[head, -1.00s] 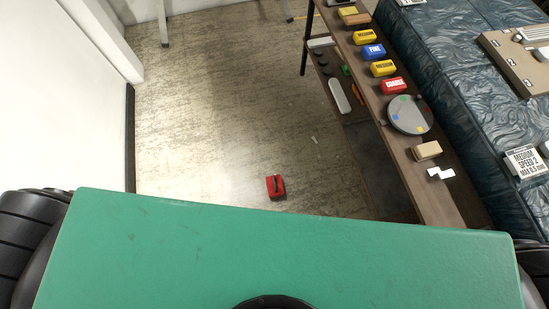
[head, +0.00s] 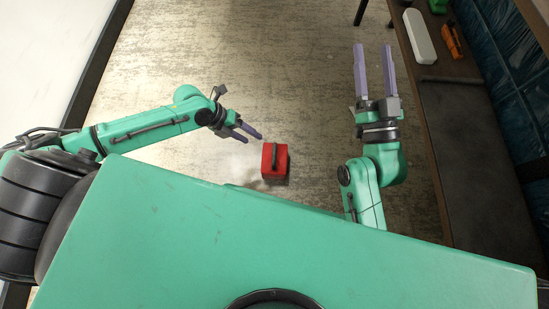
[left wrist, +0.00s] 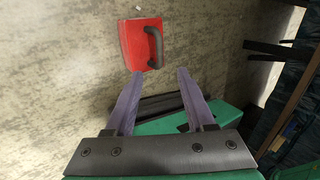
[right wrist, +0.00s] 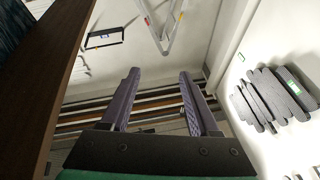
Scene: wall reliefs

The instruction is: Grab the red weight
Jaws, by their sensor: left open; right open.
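The red weight (head: 280,163) is a red block with a dark handle on top. It stands on the floor in front of my green body. In the left wrist view the weight (left wrist: 133,43) is beyond the fingertips, with its dark handle (left wrist: 156,46) toward the right. My left gripper (head: 254,136) has its purple fingers open and empty, just left of the weight in the head view, and apart from it. My right gripper (head: 373,47) is open and empty, to the right of and beyond the weight. The right wrist view (right wrist: 160,75) shows nothing between its fingers.
A wooden shelf unit (head: 440,70) runs along the right, with a long white piece (head: 420,36) and an orange tool (head: 452,42) on it. A white wall (head: 50,60) is on the left. The floor (head: 270,60) beyond the weight is clear.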

